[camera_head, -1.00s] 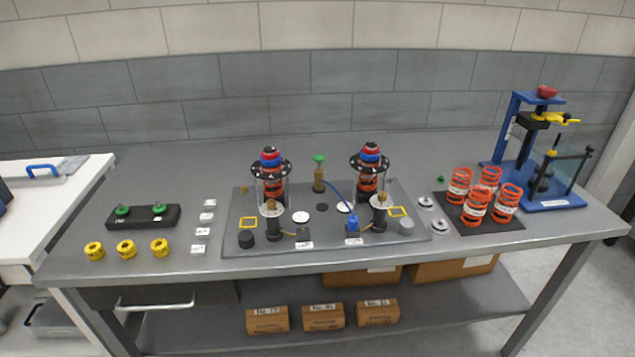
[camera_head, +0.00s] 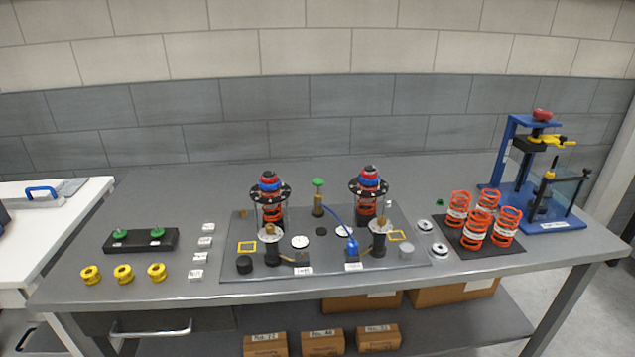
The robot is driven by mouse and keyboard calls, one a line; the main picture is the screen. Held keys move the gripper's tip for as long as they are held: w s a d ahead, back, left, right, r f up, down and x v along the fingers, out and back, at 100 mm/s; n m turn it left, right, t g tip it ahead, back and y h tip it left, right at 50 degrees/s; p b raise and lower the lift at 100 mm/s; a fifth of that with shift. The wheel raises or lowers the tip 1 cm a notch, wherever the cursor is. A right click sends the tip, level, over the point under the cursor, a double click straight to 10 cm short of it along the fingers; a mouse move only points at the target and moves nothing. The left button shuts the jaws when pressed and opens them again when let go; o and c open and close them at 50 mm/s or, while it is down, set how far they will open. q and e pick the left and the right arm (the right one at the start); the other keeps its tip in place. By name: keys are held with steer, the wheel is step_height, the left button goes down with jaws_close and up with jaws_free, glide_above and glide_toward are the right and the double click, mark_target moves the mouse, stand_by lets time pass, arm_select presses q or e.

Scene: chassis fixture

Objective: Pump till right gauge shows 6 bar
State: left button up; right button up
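Neither of my grippers shows in the head view. A grey fixture plate (camera_head: 290,268) lies on the table with two clear-sided cylinder assemblies, the left one (camera_head: 271,200) and the right one (camera_head: 368,195), each with a red and blue top. A blue fitting (camera_head: 352,250) with a blue hose (camera_head: 337,215) stands behind the right label (camera_head: 353,267). A green-topped brass part (camera_head: 318,197) stands between the cylinders. Dark posts with brass tops, left (camera_head: 271,247) and right (camera_head: 379,240), stand in front of the cylinders. White discs (camera_head: 299,242) lie on the plate. No gauge reading is legible.
A blue press (camera_head: 515,160) stands at the right, with orange springs (camera_head: 475,228) on a black mat in front of it. Yellow rings (camera_head: 123,274) and a black tray (camera_head: 141,240) with green knobs are at the left. The back of the table is mostly clear.

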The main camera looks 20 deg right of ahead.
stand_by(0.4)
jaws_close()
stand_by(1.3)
